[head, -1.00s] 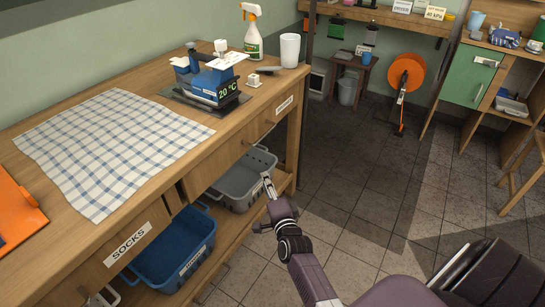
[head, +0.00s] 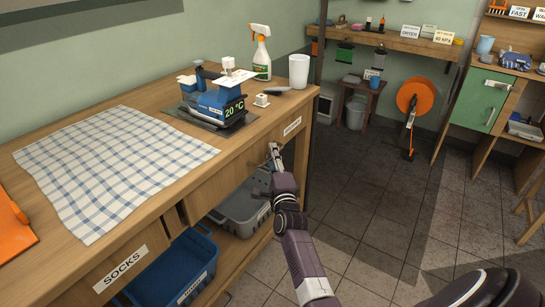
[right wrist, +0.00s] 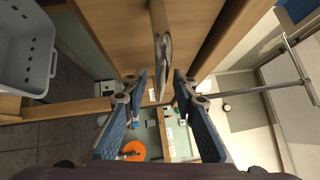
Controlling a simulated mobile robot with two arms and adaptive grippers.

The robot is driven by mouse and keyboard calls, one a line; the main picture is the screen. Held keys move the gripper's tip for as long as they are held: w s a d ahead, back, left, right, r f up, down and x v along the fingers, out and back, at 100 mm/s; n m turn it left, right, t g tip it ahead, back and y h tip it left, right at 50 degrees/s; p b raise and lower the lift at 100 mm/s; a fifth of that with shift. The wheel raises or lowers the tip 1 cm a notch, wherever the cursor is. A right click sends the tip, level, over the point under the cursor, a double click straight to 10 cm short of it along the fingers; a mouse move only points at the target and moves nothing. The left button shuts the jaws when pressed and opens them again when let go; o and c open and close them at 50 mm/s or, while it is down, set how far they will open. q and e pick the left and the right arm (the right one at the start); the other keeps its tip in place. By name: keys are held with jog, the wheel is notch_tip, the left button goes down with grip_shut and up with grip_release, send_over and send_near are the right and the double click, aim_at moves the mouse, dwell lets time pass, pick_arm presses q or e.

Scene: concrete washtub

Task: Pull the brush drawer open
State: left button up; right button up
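The brush drawer (head: 225,180) is taken to be the wooden drawer front at the right end of the bench, with a small white label (head: 292,126) whose text is too small to read. It appears shut. My right gripper (head: 273,150) is at this drawer front, below and left of the label. In the right wrist view its two blue-padded fingers (right wrist: 161,78) are open, with the drawer's bar handle (right wrist: 163,45) between the tips, a gap showing on each side. In the head view the gripper mostly hides the handle. My left gripper is not in view.
A grey bin (head: 243,208) and a blue bin (head: 175,268) sit on the shelf below. The SOCKS drawer (head: 125,265) is to the left. On the benchtop are a checked cloth (head: 115,165), a blue device (head: 215,100), a spray bottle (head: 260,55) and a white cup (head: 298,70).

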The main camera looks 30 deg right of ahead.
grip_shut()
jog(key=shift+s, duration=0.1)
dwell(0.4)
